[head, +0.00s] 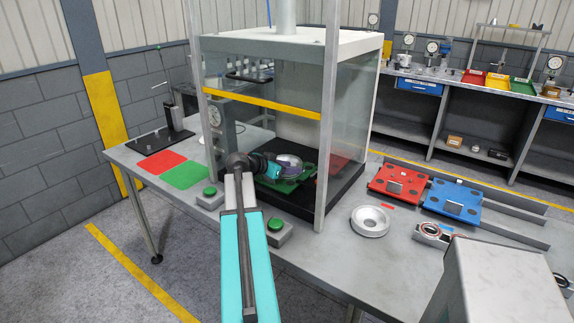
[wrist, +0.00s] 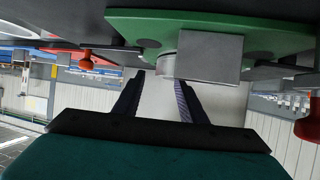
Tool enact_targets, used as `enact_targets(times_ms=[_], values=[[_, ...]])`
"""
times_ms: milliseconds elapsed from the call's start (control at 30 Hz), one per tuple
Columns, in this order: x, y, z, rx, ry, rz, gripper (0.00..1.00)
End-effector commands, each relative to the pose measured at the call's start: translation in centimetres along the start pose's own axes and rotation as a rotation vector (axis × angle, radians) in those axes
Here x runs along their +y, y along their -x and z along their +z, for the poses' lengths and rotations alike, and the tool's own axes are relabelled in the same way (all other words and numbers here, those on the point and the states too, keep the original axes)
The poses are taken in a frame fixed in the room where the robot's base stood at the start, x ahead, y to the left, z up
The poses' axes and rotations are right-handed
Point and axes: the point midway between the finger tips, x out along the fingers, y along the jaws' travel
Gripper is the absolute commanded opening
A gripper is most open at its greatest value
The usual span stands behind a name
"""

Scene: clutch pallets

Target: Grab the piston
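My gripper (head: 272,171) reaches into the press enclosure, over the near side of a green pallet (head: 285,188). A round, shiny grey-purple part (head: 290,164) shows just beyond it; I cannot tell for sure whether this is the piston. In the wrist view my gripper (wrist: 160,80) has its two dark fingers apart, with nothing clearly held between them. The green pallet (wrist: 135,28) fills the top of that view. A grey block (wrist: 209,55) on it is close to the right fingertip, with a rounded grey part (wrist: 166,67) beside it, near the fingertips; contact cannot be told.
The enclosure's front post (head: 328,120) and yellow bar (head: 262,103) stand close to my arm. Green buttons (head: 275,225) sit on the table's front.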

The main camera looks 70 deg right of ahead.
Motion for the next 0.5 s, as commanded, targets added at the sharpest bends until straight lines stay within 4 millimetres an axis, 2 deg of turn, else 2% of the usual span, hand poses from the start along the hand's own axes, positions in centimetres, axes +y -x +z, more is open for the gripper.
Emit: enact_targets(times_ms=[200, 500], values=[[-0.1, -1.9, -0.1, 0.0, 0.0, 0.0, 0.38], [0.0, -2.1, 0.0, 0.0, -0.001, -0.001, 0.38]])
